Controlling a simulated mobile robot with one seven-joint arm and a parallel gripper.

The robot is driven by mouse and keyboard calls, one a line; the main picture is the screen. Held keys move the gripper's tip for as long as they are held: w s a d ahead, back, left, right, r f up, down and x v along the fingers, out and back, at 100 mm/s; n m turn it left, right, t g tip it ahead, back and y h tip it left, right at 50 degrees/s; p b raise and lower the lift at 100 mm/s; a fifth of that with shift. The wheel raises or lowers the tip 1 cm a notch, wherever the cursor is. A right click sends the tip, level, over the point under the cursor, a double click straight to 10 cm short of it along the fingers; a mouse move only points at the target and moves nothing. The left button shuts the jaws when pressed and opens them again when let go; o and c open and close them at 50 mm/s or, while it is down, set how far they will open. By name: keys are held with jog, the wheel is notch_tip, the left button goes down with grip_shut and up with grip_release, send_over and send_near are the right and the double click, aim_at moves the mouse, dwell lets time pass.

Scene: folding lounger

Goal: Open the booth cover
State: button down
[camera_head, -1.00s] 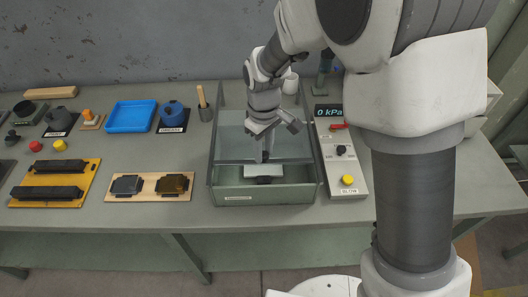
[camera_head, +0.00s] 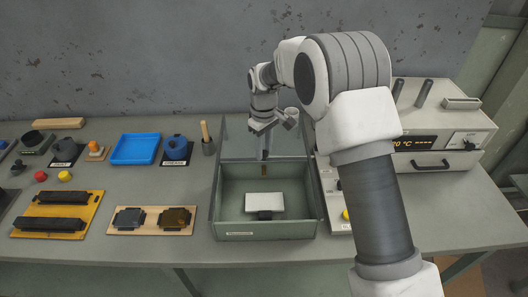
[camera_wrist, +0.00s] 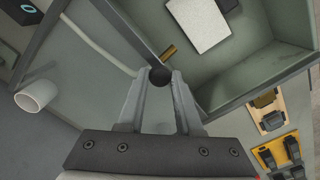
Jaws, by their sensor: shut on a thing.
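The booth is a grey-green open-topped box (camera_head: 265,228) on the bench. Its clear cover (camera_head: 235,146) lies over the back part, and the front part is uncovered. A white block (camera_head: 264,202) sits inside on a dark base, and it also shows in the wrist view (camera_wrist: 199,22). My gripper (camera_head: 264,154) is at the cover's front edge, near the middle of the box. In the wrist view my gripper (camera_wrist: 158,84) is shut on a dark round knob (camera_wrist: 160,76) at the cover's edge bar (camera_wrist: 124,32).
A control panel (camera_head: 333,205) stands right against the box, partly hidden by my arm. A white oven-like unit (camera_head: 440,140) is behind it. A white cup (camera_wrist: 37,95) is near the cover. A wooden board with dark parts (camera_head: 150,229) and a blue tray (camera_head: 135,148) are left.

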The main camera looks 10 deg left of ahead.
jog(key=shift+a+r, duration=0.1)
jog(key=c, duration=0.6)
grip_release()
jog(key=shift+r, duration=8.7)
